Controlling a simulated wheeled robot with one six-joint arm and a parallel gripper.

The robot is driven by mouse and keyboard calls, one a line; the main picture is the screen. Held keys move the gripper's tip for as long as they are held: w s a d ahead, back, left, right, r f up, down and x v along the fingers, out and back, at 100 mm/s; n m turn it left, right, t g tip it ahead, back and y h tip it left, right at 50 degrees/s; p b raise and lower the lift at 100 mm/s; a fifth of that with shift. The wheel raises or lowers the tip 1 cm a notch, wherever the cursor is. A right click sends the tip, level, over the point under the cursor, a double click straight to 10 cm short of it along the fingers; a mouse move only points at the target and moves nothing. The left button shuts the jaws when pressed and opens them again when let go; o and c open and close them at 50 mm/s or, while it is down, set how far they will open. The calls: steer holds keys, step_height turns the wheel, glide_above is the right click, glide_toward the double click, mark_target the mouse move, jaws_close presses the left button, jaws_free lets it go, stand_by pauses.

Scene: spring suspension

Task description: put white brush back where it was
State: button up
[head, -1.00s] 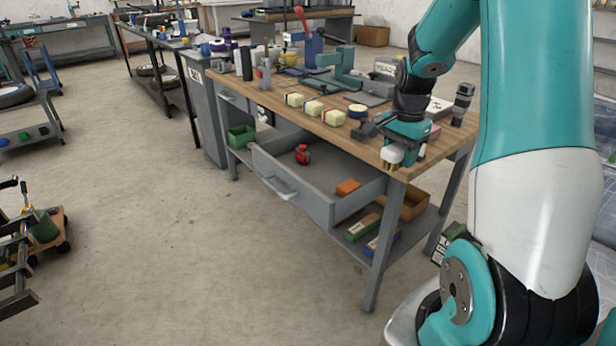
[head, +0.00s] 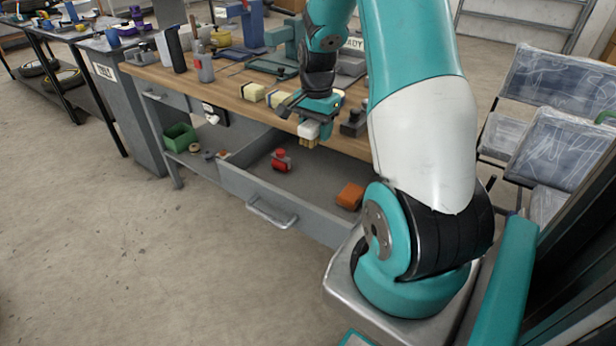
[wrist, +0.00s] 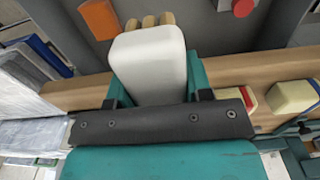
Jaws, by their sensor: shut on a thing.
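My gripper (head: 318,118) is shut on the white brush (head: 309,129), a white block with tan bristles pointing down. The brush hangs near the workbench's (head: 230,88) front edge, by the open drawer (head: 285,206). In the wrist view the white brush (wrist: 150,62) sits between the teal fingers (wrist: 155,90), with its bristles toward the grey drawer interior. The drawer holds a red object (head: 281,160) and an orange block (head: 350,195).
Cream blocks (head: 254,92) stand on the bench top near its front edge, left of my gripper. A green bin (head: 180,137) sits on the shelf below. Chairs with plastic-wrapped backs (head: 565,75) stand at right. The floor at left is clear.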

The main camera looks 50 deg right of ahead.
mark_target(315, 185)
step_height(315, 185, down, 16)
steer(key=shift+r+b, duration=0.2)
steer(key=shift+b, duration=0.45)
steer(key=shift+f, duration=0.1)
steer(key=o, duration=1.1)
steer(key=shift+c, duration=0.2)
